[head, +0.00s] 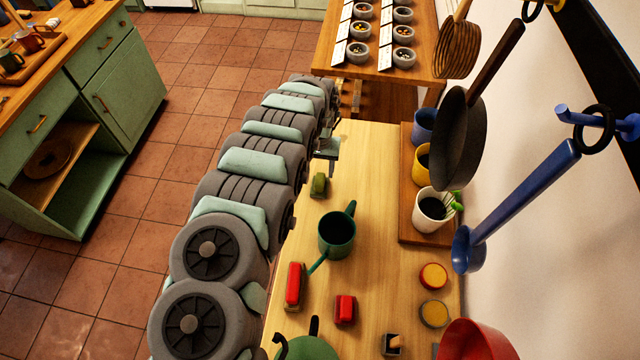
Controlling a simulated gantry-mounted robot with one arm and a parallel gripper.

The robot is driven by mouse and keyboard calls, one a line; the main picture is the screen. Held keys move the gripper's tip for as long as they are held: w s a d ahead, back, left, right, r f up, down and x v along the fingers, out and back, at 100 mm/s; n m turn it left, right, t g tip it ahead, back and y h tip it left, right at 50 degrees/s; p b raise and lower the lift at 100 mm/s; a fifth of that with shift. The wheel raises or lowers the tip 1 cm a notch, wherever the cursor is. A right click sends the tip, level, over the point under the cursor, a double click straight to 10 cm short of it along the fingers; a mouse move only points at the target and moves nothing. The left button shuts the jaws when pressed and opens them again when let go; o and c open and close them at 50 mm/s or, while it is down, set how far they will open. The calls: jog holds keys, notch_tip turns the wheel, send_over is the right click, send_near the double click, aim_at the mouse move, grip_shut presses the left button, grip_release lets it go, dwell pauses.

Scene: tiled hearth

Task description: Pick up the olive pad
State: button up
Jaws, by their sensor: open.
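The olive pad (318,184) is a small olive-green block. It lies on the light wooden table (375,160), near its left edge, behind the dark green watering can (337,235). My gripper (328,154) is small in the head view, at the end of my segmented grey arm. It is open and appears just beyond the pad in the picture, with nothing seen between its fingers. Its height above the table is hard to tell. Part of the gripper is hidden by my arm.
A red stapler-like item (294,285), a red block (345,310) and a green kettle (306,348) are nearer. Mugs stand on a board (420,236) at right. A pan (460,140) and blue ladle (520,205) hang over the right side. Table right of the pad is clear.

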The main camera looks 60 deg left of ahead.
aim_at(320, 179)
jog(key=shift+d+f, duration=0.15)
jog(key=shift+f, duration=0.9)
jog(key=shift+d+f, duration=0.1)
jog(key=shift+f, duration=1.45)
grip_shut()
